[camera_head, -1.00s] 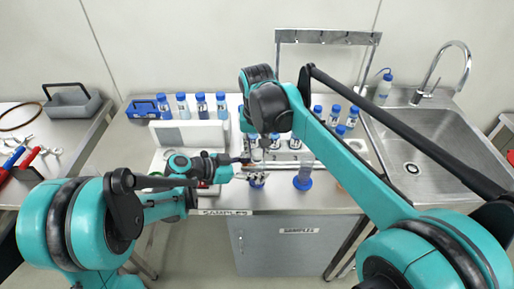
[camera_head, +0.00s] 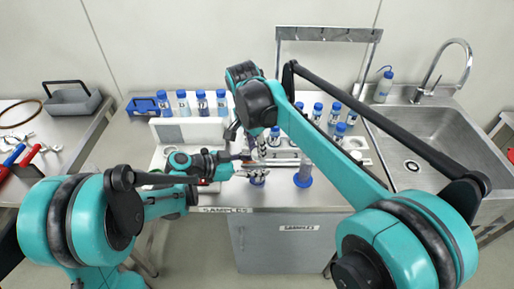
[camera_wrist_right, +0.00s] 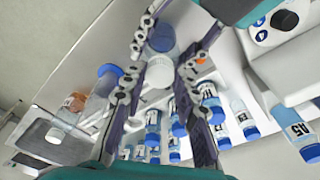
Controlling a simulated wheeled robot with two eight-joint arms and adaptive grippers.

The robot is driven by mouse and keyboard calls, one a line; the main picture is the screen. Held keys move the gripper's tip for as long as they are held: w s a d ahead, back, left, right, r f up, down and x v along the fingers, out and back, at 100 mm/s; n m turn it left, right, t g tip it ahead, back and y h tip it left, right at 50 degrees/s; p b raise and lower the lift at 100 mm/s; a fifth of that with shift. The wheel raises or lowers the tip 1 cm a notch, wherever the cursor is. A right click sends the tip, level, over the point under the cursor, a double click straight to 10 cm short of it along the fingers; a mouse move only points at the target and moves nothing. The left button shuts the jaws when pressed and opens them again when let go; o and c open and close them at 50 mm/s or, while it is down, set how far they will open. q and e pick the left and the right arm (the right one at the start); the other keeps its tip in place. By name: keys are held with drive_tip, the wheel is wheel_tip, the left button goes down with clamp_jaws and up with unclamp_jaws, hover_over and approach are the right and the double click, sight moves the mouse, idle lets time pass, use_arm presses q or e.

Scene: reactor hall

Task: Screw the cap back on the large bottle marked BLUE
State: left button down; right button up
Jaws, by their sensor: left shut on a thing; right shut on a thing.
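My left gripper (camera_head: 246,166) reaches in from the left at the front middle of the bench and is shut on a bluish bottle (camera_head: 258,180); its label cannot be read. In the right wrist view the bluish bottle (camera_wrist_right: 162,36) shows near the top, between the left gripper's fingers. My right gripper (camera_wrist_right: 157,78) is shut on a small round white cap (camera_wrist_right: 160,70). The cap appears over the bottle; whether they touch cannot be told. In the head view my right arm largely hides the right gripper.
A clear cylinder on a blue base (camera_head: 303,175) stands close to the right of the held bottle. Several blue-capped bottles (camera_head: 202,103) stand at the back left, more (camera_head: 335,113) at the right. A sink (camera_head: 425,150) is on the right. A grey tote (camera_head: 75,102) sits left.

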drive_tip(key=m, duration=0.5)
drive_tip(key=shift+w+g, duration=0.1)
drive_tip(key=shift+g, duration=0.3)
drive_tip(key=m, duration=0.5)
drive_tip(key=shift+w+g, duration=0.1)
drive_tip(key=shift+g, duration=0.3)
drive_tip(key=m, duration=0.5)
drive_tip(key=shift+g, duration=0.3)
drive_tip(key=m, duration=0.4)
drive_tip(key=shift+g, duration=0.3)
drive_tip(key=o, duration=0.7)
drive_tip(key=shift+r, duration=2.25)
drive_tip(key=shift+c, duration=0.3)
